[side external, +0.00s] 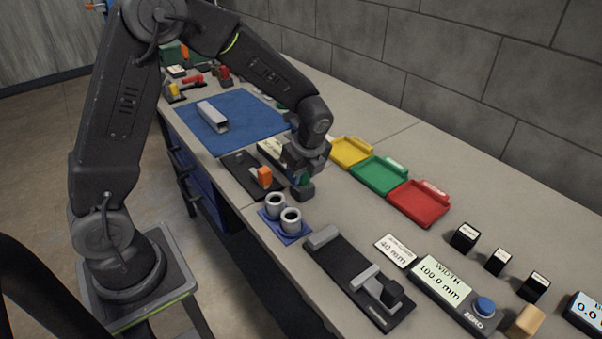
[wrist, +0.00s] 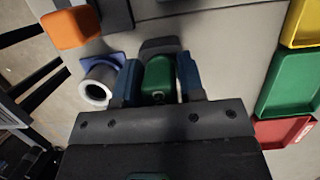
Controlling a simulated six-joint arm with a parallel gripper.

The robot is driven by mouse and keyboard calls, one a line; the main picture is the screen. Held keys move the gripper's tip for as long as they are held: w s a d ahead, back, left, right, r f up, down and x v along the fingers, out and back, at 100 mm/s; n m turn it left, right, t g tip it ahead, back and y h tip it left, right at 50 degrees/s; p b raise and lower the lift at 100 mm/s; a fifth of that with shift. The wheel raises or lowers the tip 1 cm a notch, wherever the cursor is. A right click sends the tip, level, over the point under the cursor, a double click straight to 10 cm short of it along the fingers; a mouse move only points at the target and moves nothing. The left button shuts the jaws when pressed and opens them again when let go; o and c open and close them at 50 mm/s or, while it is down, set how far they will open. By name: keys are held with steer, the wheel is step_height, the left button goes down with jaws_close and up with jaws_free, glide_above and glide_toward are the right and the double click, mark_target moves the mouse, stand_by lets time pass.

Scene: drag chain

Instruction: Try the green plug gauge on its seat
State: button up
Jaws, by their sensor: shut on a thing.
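The green plug gauge (wrist: 158,76) is between the two blue fingers of my gripper (wrist: 158,88) in the wrist view, with my gripper shut on it. In the side external view my gripper (side external: 303,178) points down over the bench, and only a sliver of green shows there. A dark block with a rounded edge (wrist: 160,46) shows just beyond the gauge in the wrist view. I cannot tell whether it is the seat, or whether the gauge touches it. The gauge's lower end is hidden.
Two grey rings (side external: 283,211) stand on a blue plate close by. An orange block (side external: 264,177) is on a dark fixture to the left. Yellow (side external: 350,151), green (side external: 379,174) and red (side external: 418,203) trays line the right. A dark measuring fixture (side external: 352,280) lies nearer the camera.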

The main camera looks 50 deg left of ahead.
steer(key=shift+r, duration=2.8)
steer(key=shift+r, duration=0.1)
steer(key=s+d+r, duration=0.1)
steer(key=s+r, duration=0.3)
steer(key=s, duration=0.4)
steer(key=shift+s+d+r, duration=0.15)
steer(key=shift+s+d, duration=0.1)
steer(key=shift+d, duration=0.05)
glide_above(272, 196)
steer(key=shift+d+f, duration=0.25)
steer(key=shift+f, duration=1.1)
steer(key=shift+d+f, duration=0.2)
steer(key=shift+f, duration=1.1)
steer(key=shift+f, duration=1.95)
